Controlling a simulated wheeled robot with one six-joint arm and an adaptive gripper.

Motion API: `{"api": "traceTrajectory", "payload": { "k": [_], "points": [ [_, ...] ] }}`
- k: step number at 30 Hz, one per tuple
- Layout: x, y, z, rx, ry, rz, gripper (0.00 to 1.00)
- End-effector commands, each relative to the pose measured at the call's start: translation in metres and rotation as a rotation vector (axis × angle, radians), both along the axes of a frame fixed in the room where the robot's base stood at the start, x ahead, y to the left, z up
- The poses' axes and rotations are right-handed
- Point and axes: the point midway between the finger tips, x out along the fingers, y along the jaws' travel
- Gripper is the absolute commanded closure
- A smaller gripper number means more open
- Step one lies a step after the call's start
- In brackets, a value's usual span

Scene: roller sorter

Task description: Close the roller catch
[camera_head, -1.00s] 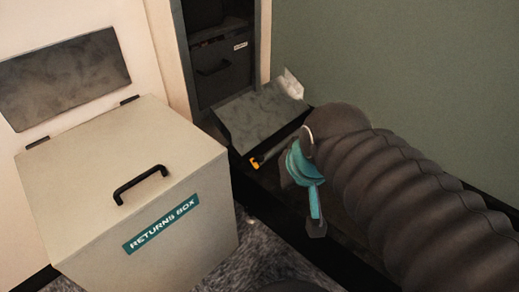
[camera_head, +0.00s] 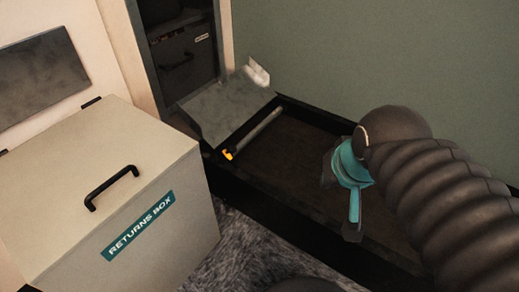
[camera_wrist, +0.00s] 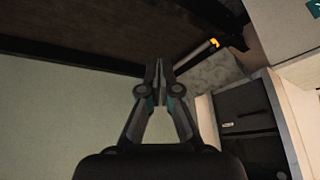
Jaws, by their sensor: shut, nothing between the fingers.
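The roller catch (camera_head: 228,154) is a small orange piece at the near end of a grey roller bar (camera_head: 258,130), at the lower edge of a grey sloped plate. The catch also shows at the upper right of the wrist view (camera_wrist: 213,43). It is too small to tell its exact position. My gripper (camera_head: 353,234) is well to the right of the catch in the head view, over the dark bed, and touches nothing visible. In the wrist view its fingers (camera_wrist: 160,72) are together and empty, with the roller and catch beyond them to the right.
A lidded returns box (camera_head: 105,200) with a black handle stands left of the bed. A sloped grey plate (camera_head: 225,105) lies before a dark cabinet opening (camera_head: 185,60). The dark bed (camera_head: 300,160) has raised black edges; a green wall (camera_head: 370,50) stands behind it.

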Motion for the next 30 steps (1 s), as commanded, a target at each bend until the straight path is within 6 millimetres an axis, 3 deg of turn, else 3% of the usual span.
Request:
{"api": "traceTrajectory", "payload": {
  "k": [8, 14, 20, 24, 30],
  "points": [
    [0.075, 0.026, -0.019, 0.280, 0.102, -0.423, 1.00],
    [0.139, 0.047, -0.045, 0.484, 0.198, -0.809, 1.00],
    [0.203, 0.074, -0.086, 0.651, 0.304, -1.209, 1.00],
    [0.246, 0.095, -0.124, 0.744, 0.378, -1.498, 1.00],
    [0.294, 0.121, -0.180, 0.829, 0.462, -1.874, 1.00]
  ]
}}
